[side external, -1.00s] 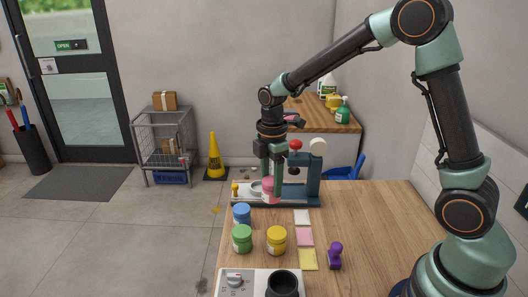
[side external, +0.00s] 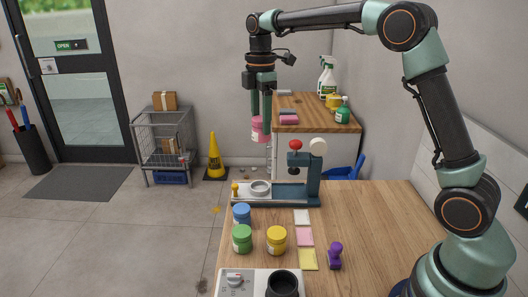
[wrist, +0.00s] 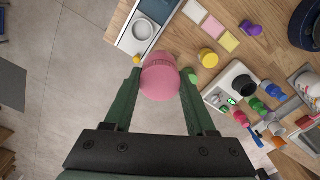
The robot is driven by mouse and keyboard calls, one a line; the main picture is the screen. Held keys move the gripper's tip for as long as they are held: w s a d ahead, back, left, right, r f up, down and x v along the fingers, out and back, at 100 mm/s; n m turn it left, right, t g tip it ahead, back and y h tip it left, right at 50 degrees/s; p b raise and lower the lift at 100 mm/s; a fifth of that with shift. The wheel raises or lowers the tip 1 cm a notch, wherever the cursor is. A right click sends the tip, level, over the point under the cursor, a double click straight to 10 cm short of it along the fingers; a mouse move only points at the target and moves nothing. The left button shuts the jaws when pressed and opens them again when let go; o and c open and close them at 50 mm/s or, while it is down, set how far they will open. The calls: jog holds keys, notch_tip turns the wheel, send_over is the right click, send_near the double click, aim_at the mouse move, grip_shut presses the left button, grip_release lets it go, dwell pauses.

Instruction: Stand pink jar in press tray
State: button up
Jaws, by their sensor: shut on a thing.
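My gripper (side external: 261,122) is shut on the pink jar (side external: 258,134) and holds it upright, high above the counter's far end. In the wrist view the jar (wrist: 160,82) sits between the two green fingers (wrist: 161,74). Below it in the side view stands the press (side external: 312,172), with a red knob and a dark base. A light tray with a round ring seat (side external: 260,187) is at the left end of the press; this seat is empty. The wrist view also shows the seat (wrist: 142,28). The jar is clear of the press.
Blue (side external: 241,214), green (side external: 242,238) and yellow (side external: 277,238) jars stand left on the wooden counter. White, pink and yellow cards lie beside them, with a purple stamp (side external: 335,256). A dial device (side external: 237,281) is at the front. The counter's right side is clear.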

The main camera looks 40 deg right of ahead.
jog(key=w+d+r, duration=0.1)
jog(key=w+d, duration=0.2)
jog(key=w, duration=0.1)
send_over(259, 190)
notch_tip(259, 190, down, 20)
jog(key=shift+d+r, duration=0.1)
dwell(0.5)
jog(key=shift+f, duration=0.3)
jog(key=shift+f, duration=0.15)
jog(key=o, duration=1.4)
jog(key=shift+c, duration=0.2)
